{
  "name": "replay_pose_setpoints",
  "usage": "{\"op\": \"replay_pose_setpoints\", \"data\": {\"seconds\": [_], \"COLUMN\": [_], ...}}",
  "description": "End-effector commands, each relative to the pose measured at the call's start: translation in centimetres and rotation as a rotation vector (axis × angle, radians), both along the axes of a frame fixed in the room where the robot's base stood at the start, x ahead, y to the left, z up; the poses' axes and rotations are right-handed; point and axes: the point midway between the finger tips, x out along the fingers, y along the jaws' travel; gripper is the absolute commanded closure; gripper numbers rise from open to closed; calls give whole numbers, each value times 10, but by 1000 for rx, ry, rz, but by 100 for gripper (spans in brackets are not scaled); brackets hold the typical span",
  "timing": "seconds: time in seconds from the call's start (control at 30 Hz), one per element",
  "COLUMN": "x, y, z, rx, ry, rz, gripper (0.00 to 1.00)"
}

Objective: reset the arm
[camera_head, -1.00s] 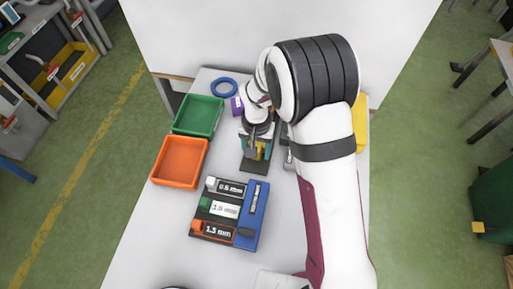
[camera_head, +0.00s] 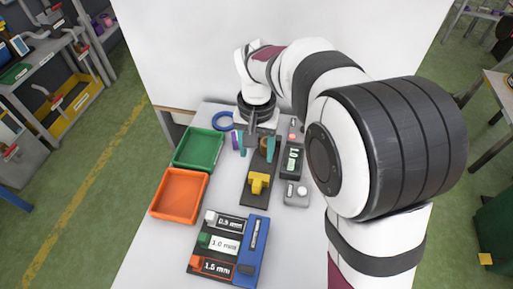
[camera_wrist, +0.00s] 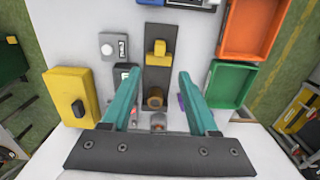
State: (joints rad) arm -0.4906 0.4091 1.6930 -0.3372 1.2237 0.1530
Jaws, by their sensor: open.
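My gripper (camera_head: 254,147) is at the far end of the table, above the dark rail fixture (camera_head: 247,191). Its two teal fingers are spread apart with nothing between them; they also show in the wrist view (camera_wrist: 156,100). A yellow block (camera_head: 259,183) sits on the rail fixture, and it shows in the wrist view (camera_wrist: 157,50) beyond the fingertips. A round brown part (camera_wrist: 155,98) on the fixture shows between the fingers in the wrist view. My arm hides the right side of the table in the head view.
A green tray (camera_head: 221,150) and an orange tray (camera_head: 206,194) stand on the left. A labelled gauge rack (camera_head: 211,255) lies in front. A grey button box (camera_head: 296,202), a dark display unit (camera_head: 289,172) and a blue ring (camera_head: 216,125) are nearby. A yellow box (camera_wrist: 56,92) shows in the wrist view.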

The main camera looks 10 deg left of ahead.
Motion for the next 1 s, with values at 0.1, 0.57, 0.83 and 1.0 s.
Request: {"op": "replay_pose_setpoints", "data": {"seconds": [0.1, 0.57, 0.83, 1.0], "x": [0, -157, -228, -227], "y": [0, -140, -156, -156], "z": [0, 54, 36, 36], "rx": [0, 103, 151, 151], "ry": [0, 43, 58, 59], "rz": [0, -358, -485, -483], "gripper": [40, 40, 40, 40]}}
